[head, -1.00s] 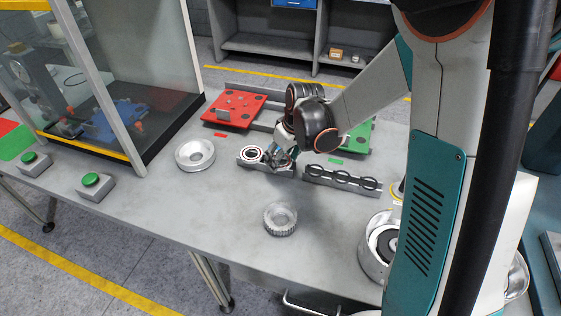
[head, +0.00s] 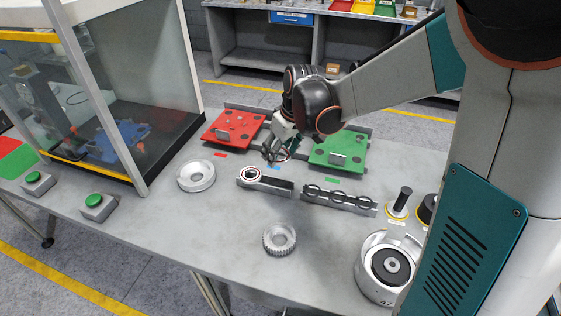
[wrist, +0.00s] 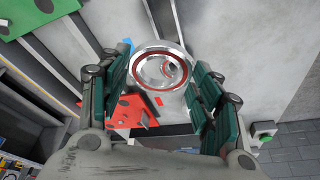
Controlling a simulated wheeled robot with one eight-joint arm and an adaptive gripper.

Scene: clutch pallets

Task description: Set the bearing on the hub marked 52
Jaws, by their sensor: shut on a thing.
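My gripper (head: 275,152) is above the table behind the bearing rack. In the wrist view my gripper (wrist: 162,84) is shut on a bearing, a silver ring with a red inner band (wrist: 135,66). In the head view the fingers mostly hide the held bearing. Another bearing (head: 250,175) sits at the left end of the grey rack (head: 278,187); the rack's right part looks empty. A plain silver ring-shaped part (head: 196,177) and a toothed silver part (head: 279,240) stand on the table. I cannot read a 52 on any part.
A red pallet (head: 233,128) and a green pallet (head: 338,150) lie at the back. A rack of black rings (head: 339,197), a black post on a yellow-edged base (head: 400,203) and a round silver housing (head: 385,267) stand right. A glass-walled press enclosure (head: 110,90) is left.

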